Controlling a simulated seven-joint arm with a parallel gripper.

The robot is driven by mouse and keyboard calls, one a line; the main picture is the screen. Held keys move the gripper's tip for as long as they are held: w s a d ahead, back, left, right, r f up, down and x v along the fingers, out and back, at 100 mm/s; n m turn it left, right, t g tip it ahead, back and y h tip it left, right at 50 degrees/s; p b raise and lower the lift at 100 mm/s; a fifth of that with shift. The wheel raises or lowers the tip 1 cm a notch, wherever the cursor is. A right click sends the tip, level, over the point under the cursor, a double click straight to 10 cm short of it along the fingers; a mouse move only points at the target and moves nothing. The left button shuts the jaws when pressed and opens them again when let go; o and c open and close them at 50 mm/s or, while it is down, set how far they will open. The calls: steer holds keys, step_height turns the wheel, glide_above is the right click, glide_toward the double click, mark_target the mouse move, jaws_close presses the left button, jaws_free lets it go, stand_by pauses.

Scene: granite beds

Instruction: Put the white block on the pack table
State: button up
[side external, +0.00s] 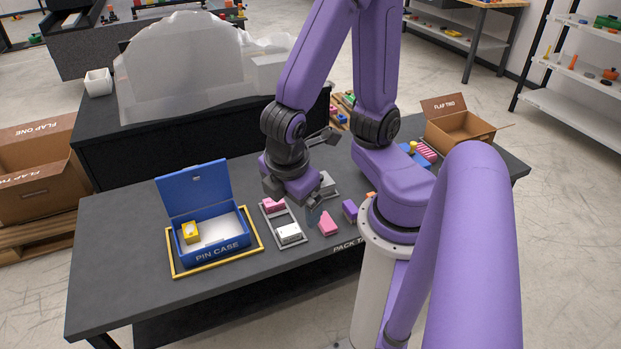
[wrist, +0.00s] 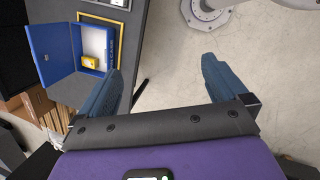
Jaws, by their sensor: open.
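The white block (side external: 289,233) sits at the near end of a light-framed tray (side external: 267,216) on the dark pack table (side external: 125,275). A pink block (side external: 273,204) is at the tray's far end. My gripper (side external: 313,215) is above the table, just right of the tray and apart from the white block. In the wrist view my gripper (wrist: 165,65) is open, with only floor between its blue fingers. A pale piece shows at the top edge of that view, too cut off to identify.
The open blue pin case (side external: 218,247), holding a yellow block (side external: 190,233), stands left in a yellow frame. A loose pink block (side external: 327,224) and a purple block (side external: 350,210) lie right of the tray. The table's left end is clear. A cardboard box (side external: 460,125) stands at the far right.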

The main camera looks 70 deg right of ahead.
steer(key=s+r+m+y, duration=0.1)
steer(key=s+r+y, duration=0.2)
steer(key=r, duration=0.2)
steer(key=shift+s+d+g, duration=0.2)
steer(key=shift+d+g, duration=0.1)
steer(key=shift+d, duration=0.1)
stand_by(1.2)
